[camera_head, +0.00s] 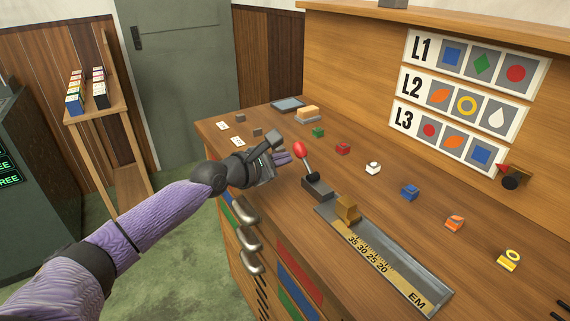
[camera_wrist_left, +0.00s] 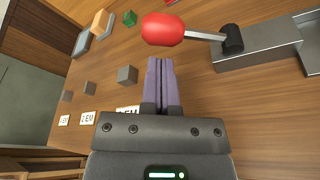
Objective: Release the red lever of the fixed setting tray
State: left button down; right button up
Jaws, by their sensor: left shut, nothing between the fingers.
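The red lever (camera_head: 299,149) has a red knob on a metal rod and stands tilted at the left end of the setting tray (camera_head: 408,265). In the left wrist view the red knob (camera_wrist_left: 163,29) lies just beyond the fingertips, with its rod running right to a dark pivot. My left gripper (camera_head: 286,157) is shut and empty, beside the lever on its left in the head view. Its closed purple fingers also show in the left wrist view (camera_wrist_left: 161,62). My right gripper is not in view.
A brass block (camera_head: 347,209) sits in the tray by the numbered scale. Several small coloured blocks, such as the blue one (camera_head: 409,192), stand in a row behind it. Grey cubes and white labels (camera_head: 238,142) lie at the far left. Drawer handles (camera_head: 250,239) project from the bench front.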

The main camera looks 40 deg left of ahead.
pick_arm(q)
jog(key=shift+w, duration=0.3)
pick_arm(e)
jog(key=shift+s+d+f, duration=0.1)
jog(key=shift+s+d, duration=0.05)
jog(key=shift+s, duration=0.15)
pick_arm(q)
jog(key=shift+d+r+p, duration=0.15)
jog(key=shift+r+p, duration=0.1)
jog(key=shift+p, duration=0.25)
jog(key=shift+m, duration=0.3)
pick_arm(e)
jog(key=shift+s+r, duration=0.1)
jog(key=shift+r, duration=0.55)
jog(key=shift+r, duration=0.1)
